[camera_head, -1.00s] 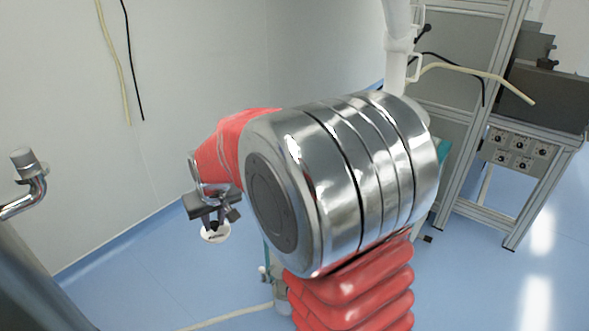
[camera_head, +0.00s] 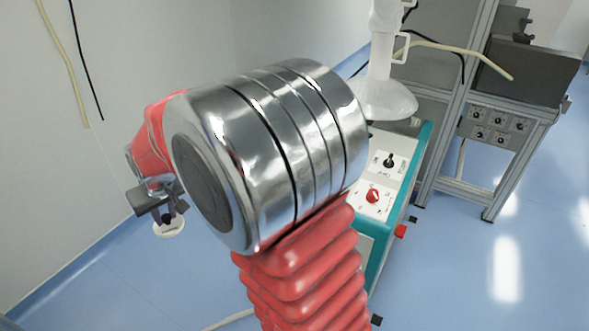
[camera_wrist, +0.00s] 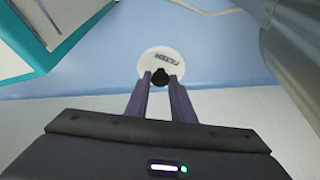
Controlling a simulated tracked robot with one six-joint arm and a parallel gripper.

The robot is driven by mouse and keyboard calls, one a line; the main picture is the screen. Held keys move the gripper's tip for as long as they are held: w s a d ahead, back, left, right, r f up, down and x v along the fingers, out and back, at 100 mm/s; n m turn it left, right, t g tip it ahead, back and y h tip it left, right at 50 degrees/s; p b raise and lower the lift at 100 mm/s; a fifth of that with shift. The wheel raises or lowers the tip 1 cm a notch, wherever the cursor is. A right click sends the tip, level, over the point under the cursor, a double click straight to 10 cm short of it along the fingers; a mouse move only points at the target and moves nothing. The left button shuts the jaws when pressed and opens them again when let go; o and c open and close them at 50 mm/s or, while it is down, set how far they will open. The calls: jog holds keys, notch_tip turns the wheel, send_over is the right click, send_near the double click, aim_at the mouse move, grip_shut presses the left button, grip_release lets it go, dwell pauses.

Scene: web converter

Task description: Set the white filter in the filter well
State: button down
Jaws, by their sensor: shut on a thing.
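The white filter (camera_wrist: 162,62) is a round white disc with dark lettering and a black knob at its middle. My gripper (camera_wrist: 160,82) is shut on that knob in the wrist view. In the head view my gripper (camera_head: 167,217) hangs at the left with the filter (camera_head: 169,229) below it, held in the air above the floor. The filter well cannot be made out in either view; my arm hides part of the machine.
A white and teal machine (camera_head: 388,165) with dials, a red knob and a white flared hood (camera_head: 385,100) stands behind my arm. A grey frame rack with a control panel (camera_head: 497,127) is at the right. Blue floor (camera_head: 450,270) is open at the lower right.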

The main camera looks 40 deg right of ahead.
jog(key=shift+a, duration=0.15)
jog(key=s+d+r+m, duration=0.1)
jog(key=s+d+r, duration=0.2)
jog(key=d, duration=1.9)
jog(key=s+d+r+m+h, duration=0.1)
jog(key=s+d+r, duration=0.2)
jog(key=d, duration=2)
jog(key=shift+r+m, duration=0.4)
jog(key=shift+r, duration=0.4)
jog(key=shift+f, duration=0.1)
jog(key=shift+f, duration=3.05)
jog(key=shift+f, duration=1.9)
